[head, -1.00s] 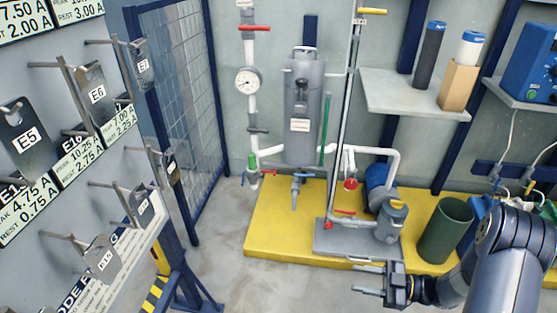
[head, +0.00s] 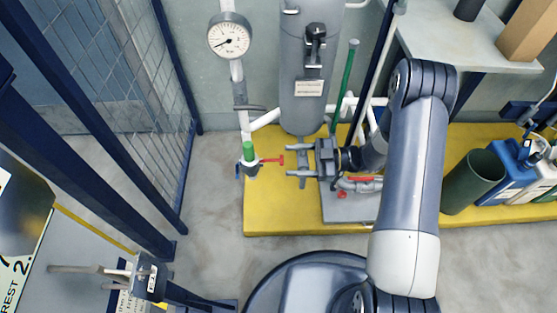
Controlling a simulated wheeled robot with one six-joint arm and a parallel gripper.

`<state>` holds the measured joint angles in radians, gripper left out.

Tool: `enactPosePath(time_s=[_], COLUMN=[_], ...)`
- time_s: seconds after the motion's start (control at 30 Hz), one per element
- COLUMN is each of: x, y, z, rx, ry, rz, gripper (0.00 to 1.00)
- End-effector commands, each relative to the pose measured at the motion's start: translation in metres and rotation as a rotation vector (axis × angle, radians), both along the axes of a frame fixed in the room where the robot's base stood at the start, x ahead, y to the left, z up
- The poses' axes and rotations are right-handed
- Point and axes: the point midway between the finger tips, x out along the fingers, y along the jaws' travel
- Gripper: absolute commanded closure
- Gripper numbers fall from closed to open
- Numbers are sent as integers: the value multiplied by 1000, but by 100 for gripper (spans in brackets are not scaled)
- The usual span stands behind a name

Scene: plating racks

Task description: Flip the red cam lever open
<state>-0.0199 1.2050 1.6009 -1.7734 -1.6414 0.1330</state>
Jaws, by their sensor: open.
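The red cam lever (head: 271,160) sticks out to the right from the pipe fitting (head: 250,166), low on the white pipe, below a green sleeve (head: 249,150). A blue part (head: 238,171) shows on the fitting's left side. My gripper (head: 291,160) is open and empty, its two fingers pointing left. The lever's outer end lies just left of the fingertips, about midway between them in the picture. I cannot tell the depth between them, or whether they touch.
A round gauge (head: 230,37) sits higher on the pipe. A grey tank (head: 304,80) and a green rod (head: 345,80) stand behind my gripper. A yellow platform (head: 280,221) lies below. A dark green bin (head: 473,180) stands right. A mesh fence (head: 140,80) is left; floor between is clear.

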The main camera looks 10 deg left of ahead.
Motion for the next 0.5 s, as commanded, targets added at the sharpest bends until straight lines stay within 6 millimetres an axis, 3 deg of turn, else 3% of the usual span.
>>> enactPosePath(time_s=[0.2, 0.5], x=[-9, -13], y=[37, 54], z=[-1, 0], rx=[-1, -1], ry=[-1, -1], rz=[4, -1], gripper=[42, 42])
